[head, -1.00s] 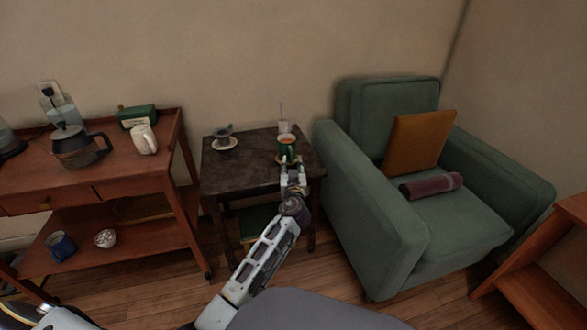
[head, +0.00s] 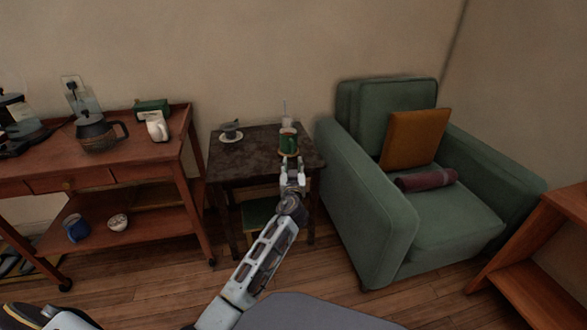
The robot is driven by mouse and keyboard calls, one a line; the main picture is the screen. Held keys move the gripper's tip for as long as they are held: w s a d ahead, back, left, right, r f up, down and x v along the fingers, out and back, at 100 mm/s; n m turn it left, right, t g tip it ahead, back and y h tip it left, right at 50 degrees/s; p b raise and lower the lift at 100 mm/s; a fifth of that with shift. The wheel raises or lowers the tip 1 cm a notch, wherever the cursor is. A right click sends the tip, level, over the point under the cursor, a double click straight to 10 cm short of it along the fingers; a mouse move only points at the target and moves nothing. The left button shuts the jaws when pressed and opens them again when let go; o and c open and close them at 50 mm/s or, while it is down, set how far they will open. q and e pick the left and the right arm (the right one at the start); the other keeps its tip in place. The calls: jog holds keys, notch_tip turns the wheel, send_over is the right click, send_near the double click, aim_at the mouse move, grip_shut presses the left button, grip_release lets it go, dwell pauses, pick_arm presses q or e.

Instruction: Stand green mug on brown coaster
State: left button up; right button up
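The green mug (head: 288,140) stands upright near the right front of the small dark side table (head: 237,165). The brown coaster (head: 289,155) shows as a thin tan edge directly under the mug, which appears to rest on it; most of the coaster is hidden. My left gripper (head: 292,166) is just in front of the mug, at the table's front edge. Its two fingers are spread with a gap between them and nothing in it. The fingertips look apart from the mug. My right gripper is not in view.
A pale cup with a straw (head: 286,122) stands behind the mug. A small cup on a saucer (head: 231,136) is at the table's back left. A green armchair (head: 385,230) stands close on the right, a wooden cart (head: 130,180) on the left.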

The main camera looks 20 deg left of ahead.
pick_arm(q)
jog(key=shift+s, duration=0.1)
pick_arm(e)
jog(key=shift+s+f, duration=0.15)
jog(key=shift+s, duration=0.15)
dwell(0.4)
pick_arm(q)
jog(key=s+d+f+m+g+h, duration=0.25)
jog(key=s+f+g+h, duration=0.3)
jog(key=s+f, duration=1.35)
jog(key=s+d+f+m+g+h, duration=0.1)
jog(key=s+d+f, duration=0.1)
jog(key=s, duration=0.5)
jog(key=s+d+f+m+g+h, duration=0.1)
jog(key=s+d+f+g+h, duration=0.1)
jog(key=s+d, duration=0.3)
jog(key=s+d+f+m+g+h, duration=0.1)
jog(key=s+d+f+g+h, duration=0.1)
jog(key=s, duration=0.8)
jog(key=shift+d+f, duration=0.75)
jog(key=shift+f, duration=0.15)
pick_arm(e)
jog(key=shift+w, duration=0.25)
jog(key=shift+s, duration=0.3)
